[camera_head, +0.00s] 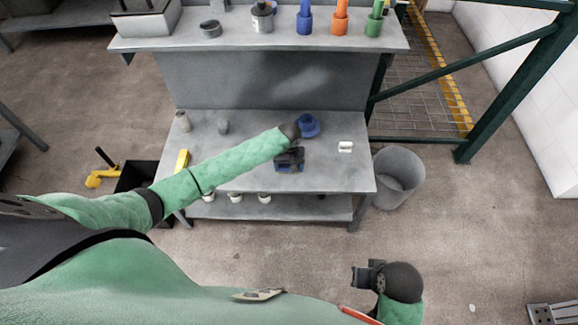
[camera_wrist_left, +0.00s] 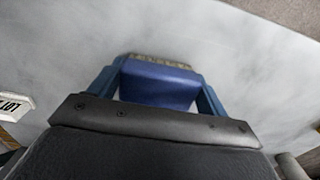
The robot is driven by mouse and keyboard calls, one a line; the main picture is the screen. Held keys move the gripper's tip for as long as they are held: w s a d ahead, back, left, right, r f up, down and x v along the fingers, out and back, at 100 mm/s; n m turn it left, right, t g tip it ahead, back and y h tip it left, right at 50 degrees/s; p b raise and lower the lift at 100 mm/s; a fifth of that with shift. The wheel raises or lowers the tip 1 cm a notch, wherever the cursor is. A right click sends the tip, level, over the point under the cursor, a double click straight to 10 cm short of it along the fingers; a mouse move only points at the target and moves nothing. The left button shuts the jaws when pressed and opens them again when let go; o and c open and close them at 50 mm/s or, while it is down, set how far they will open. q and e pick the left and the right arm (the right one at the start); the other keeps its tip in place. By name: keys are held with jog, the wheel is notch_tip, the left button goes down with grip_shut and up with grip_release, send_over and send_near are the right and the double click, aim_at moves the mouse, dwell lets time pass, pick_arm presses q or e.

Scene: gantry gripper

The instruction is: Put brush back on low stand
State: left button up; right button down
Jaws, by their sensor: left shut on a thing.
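My left gripper (camera_head: 288,163) is over the right half of the grey bench (camera_head: 240,178), with its arm coming in from the left. In the left wrist view it (camera_wrist_left: 160,98) is shut on a blue brush (camera_wrist_left: 158,84) with a tan bristly edge. The bench's pale surface shows beyond the brush; whether the brush touches it I cannot tell. I cannot make out a separate low stand on the bench. My right gripper (camera_head: 362,276) is low in the head view, away from the bench; its finger opening is unclear.
A blue round thing (camera_head: 309,125) lies just behind the left gripper, and a small white item (camera_head: 345,147) to its right. Coloured holders stand on the upper shelf (camera_head: 285,41). A grey bin (camera_head: 399,178) stands right of the bench. The bench middle is partly clear.

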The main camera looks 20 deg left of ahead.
pick_arm(q)
jog(key=shift+f, duration=0.1)
jog(key=o, duration=1.1)
